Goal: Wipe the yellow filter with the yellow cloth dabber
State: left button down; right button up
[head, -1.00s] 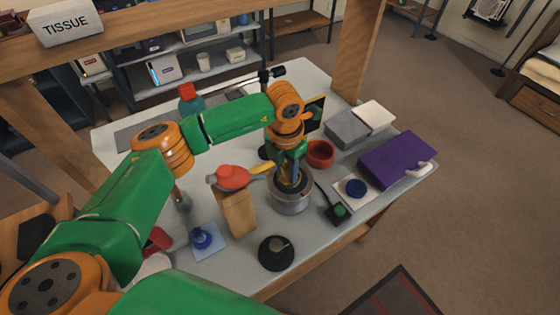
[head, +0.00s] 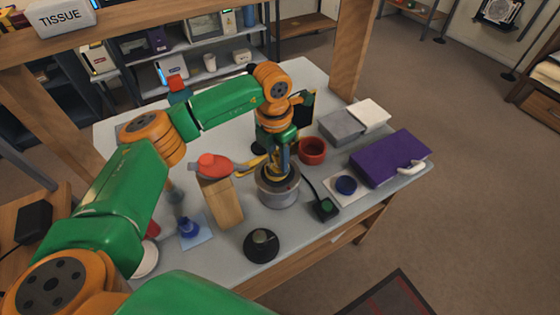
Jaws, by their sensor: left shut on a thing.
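My left gripper (head: 277,168) points down into the mouth of a grey metal pot (head: 278,194) on the table. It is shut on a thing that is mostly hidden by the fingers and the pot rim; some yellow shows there. A yellow strip (head: 250,164) sticks out to the left beside the gripper, towards the wooden block. I cannot tell whether it belongs to the dabber. The yellow filter is not clearly visible, and the pot's inside is mostly hidden. My right gripper is not in view.
A purple case (head: 388,156) lies at right.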

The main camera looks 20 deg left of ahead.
pick_arm(q)
jog(key=shift+w+a+r+p, duration=0.15)
jog(key=shift+r+p, duration=0.15)
jog(key=shift+r, duration=0.4)
jog(key=r+p, duration=0.1)
jog(key=r, duration=0.1)
jog(key=r+p, duration=0.1)
jog(key=r, duration=0.1)
jog(key=shift+s+a+p, duration=0.2)
jog(key=shift+a+p, duration=0.1)
jog(key=shift+p, duration=0.05)
jog(key=shift+r+p, duration=0.45)
jog(key=shift+r, duration=0.05)
